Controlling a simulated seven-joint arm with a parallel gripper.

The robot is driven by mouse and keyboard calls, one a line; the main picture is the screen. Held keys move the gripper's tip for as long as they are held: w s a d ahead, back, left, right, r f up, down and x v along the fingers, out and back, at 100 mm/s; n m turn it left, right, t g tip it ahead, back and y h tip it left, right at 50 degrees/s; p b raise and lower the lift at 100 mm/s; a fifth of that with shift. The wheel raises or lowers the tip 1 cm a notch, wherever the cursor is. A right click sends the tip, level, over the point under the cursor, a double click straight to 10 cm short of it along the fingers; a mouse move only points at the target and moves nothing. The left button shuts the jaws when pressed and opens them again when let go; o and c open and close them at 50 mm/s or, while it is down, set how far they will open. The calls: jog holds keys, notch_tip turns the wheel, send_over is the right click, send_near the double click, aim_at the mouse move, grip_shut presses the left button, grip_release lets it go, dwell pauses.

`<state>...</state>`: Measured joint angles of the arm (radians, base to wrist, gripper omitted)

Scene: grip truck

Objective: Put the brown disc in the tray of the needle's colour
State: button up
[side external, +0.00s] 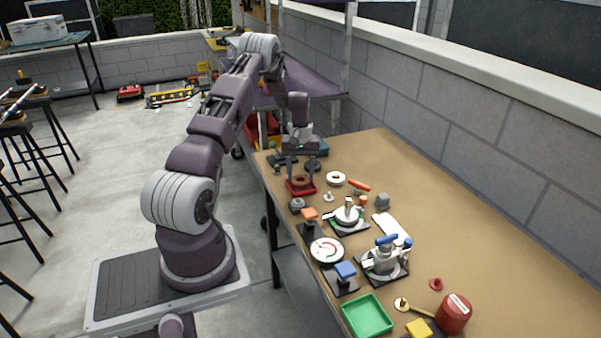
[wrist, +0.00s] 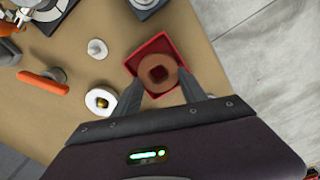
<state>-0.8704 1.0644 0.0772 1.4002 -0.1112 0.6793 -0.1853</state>
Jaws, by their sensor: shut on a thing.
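The brown disc (wrist: 158,73), a ring with a hole in its middle, is between the two fingers of my gripper (wrist: 160,84), which is shut on it. In the side view the disc (side external: 301,181) is low over the red tray (side external: 300,190). In the wrist view the red tray (wrist: 152,50) lies under the disc; whether the disc touches its floor I cannot tell. A green tray (side external: 367,316) stands empty at the near end of the table. A round white dial (side external: 327,251) shows a red mark; its needle is too small to read surely.
Blocks on dark bases, orange (side external: 310,213), blue (side external: 345,269) and yellow (side external: 419,328), stand along the table. A clamp device with blue handles (side external: 385,257) and a red can (side external: 453,314) are nearby. A white ring (side external: 336,178) and an orange-handled item (side external: 358,186) lie close to my gripper.

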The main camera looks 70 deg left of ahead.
jog(key=shift+f, duration=0.2)
jog(key=o, duration=1.3)
notch_tip(320, 180, up, 13)
jog(key=w+d+r+m+t, duration=0.2)
jog(key=d+r+m, duration=0.2)
jog(key=d+r, duration=1)
jog(key=s+d+r+m+t, duration=0.1)
jog(key=s+d+r+m, duration=0.1)
jog(key=s+d, duration=0.35)
jog(key=s+d+r+m, duration=0.2)
jog(key=d+r, duration=0.1)
jog(key=d, duration=0.5)
jog(key=s+d+r+m+t, duration=0.1)
jog(key=s+d+r+m, duration=0.1)
jog(key=s+d, duration=0.35)
jog(key=s+d+f+m, duration=0.1)
jog(key=s+d, duration=0.1)
jog(key=s+d+f+m+t, duration=0.1)
jog(key=s+d, duration=0.1)
jog(key=s, duration=0.1)
jog(key=s+d+m, duration=0.1)
jog(key=s+d, duration=0.1)
jog(key=d, duration=0.1)
jog(key=shift+s+d+f+m+t, duration=0.1)
jog(key=shift+s+f+m+t, duration=0.2)
jog(key=shift+s+f, duration=0.1)
